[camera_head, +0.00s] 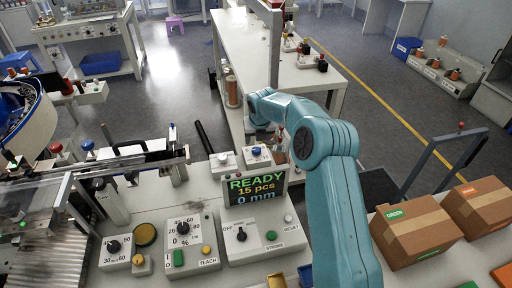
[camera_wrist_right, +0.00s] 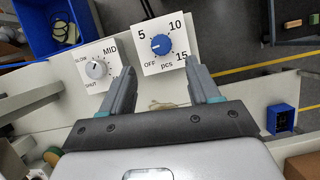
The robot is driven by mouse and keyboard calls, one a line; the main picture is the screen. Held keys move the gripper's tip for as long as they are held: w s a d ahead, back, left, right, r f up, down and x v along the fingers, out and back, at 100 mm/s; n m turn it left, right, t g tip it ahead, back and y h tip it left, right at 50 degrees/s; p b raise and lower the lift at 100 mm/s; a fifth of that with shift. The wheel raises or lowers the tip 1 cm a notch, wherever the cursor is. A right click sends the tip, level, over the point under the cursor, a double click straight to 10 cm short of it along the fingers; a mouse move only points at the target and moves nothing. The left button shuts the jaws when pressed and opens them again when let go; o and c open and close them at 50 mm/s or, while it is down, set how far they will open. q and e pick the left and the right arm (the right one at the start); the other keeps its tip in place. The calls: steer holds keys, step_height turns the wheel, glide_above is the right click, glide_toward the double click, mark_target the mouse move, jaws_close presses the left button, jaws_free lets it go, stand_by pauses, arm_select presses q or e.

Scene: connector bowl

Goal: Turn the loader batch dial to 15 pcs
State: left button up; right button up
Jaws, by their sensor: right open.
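The batch dial shows in the right wrist view as a white plate (camera_wrist_right: 166,44) with a blue knob (camera_wrist_right: 161,44) and the marks OFF, 5, 10 and 15 pcs. Which mark the knob points to is too small to tell. My right gripper (camera_wrist_right: 164,76) is open and empty, its two fingers apart just below the dial and clear of the knob. The display (camera_head: 255,188) in the head view reads READY, 15 pcs, 0 mm. My right arm rises across the head view; its gripper is hidden there. My left gripper is not in view.
Control boxes (camera_head: 193,243) line the near bench. Cardboard boxes (camera_head: 414,232) stand at right. A blue bin (camera_wrist_right: 52,22) is at the upper left.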

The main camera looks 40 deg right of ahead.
mark_target(256, 149)
steer(key=p+x, duration=0.1)
steer(key=x, duration=0.7)
steer(key=shift+d, duration=0.1)
steer(key=shift+d+f, duration=0.1)
steer(key=shift+f, duration=0.2)
steer(key=shift+w+f, duration=0.1)
steer(key=shift+c, duration=0.2)
steer(key=c, duration=1)
